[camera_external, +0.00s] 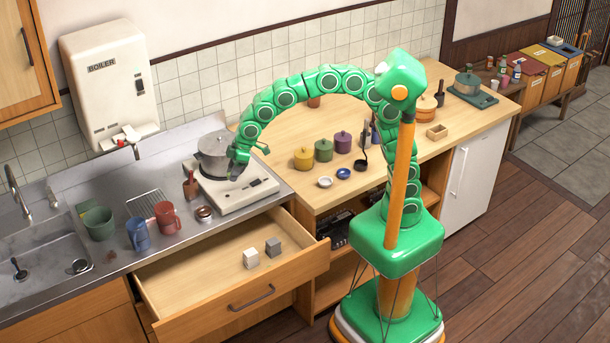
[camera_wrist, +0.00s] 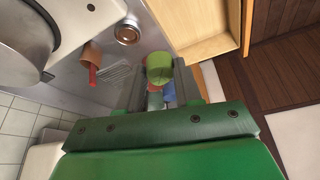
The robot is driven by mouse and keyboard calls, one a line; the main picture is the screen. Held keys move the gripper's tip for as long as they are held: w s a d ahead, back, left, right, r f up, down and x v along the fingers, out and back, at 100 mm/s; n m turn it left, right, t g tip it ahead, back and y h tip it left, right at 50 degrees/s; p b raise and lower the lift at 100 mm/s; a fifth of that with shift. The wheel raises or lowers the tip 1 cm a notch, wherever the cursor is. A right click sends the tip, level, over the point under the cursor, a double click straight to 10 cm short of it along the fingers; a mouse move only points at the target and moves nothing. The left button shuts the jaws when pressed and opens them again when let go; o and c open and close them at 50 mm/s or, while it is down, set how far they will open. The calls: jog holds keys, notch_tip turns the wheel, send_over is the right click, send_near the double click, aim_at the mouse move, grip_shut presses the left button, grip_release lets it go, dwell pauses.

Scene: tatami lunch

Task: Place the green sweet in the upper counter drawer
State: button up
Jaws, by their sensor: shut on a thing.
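My gripper (camera_external: 238,164) is above the stove area, beside the steel pot, at the left end of my curved arm. In the wrist view my gripper (camera_wrist: 160,80) is shut on the green sweet (camera_wrist: 159,66), a rounded green piece between its fingertips. The sweet cannot be made out in the external view.
The steel pot (camera_external: 214,150) stands on the white stove (camera_external: 240,196). A blue mug (camera_external: 138,234), a red mug (camera_external: 167,217) and a small jar (camera_external: 204,213) stand on the steel counter. Most of the drawer's floor is bare. Colored lidded pots (camera_external: 323,150) stand on the wooden counter.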

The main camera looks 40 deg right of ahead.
jog(key=s+a+n+g, duration=0.1)
jog(key=s+a+n, duration=0.25)
jog(key=s, duration=0.75)
jog(key=shift+m, duration=0.45)
jog(key=shift+s+f, duration=0.1)
jog(key=shift+f, duration=22)
jog(key=shift+f, duration=0.1)
jog(key=o, duration=1.1)
jog(key=v, duration=1.2)
jog(key=shift+d, duration=0.1)
